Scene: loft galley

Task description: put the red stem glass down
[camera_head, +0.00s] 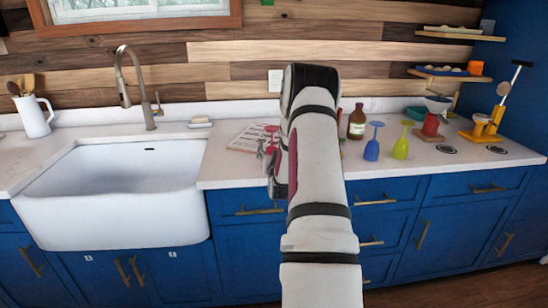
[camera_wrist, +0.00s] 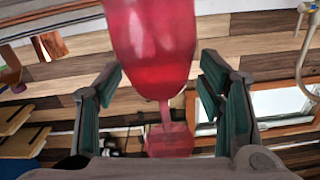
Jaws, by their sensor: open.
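The red stem glass (camera_head: 271,129) shows just left of my arm in the head view, base up, partly hidden by my arm and gripper. In the wrist view the red stem glass (camera_wrist: 152,45) fills the space between my fingers, with its bowl at the top of the picture and its stem and square-looking foot lower down. My gripper (camera_wrist: 163,85) is open, with a finger on each side of the glass and visible gaps at the stem. In the head view my gripper (camera_head: 273,163) is mostly hidden by my arm. I cannot see the bowl's contact with the counter.
A blue stem glass (camera_head: 372,150) and a yellow-green one (camera_head: 401,149) stand upside down right of my arm. A brown bottle (camera_head: 357,122) stands behind them. A striped flat item (camera_head: 247,138) lies left of my gripper. The white sink (camera_head: 115,225) is farther left.

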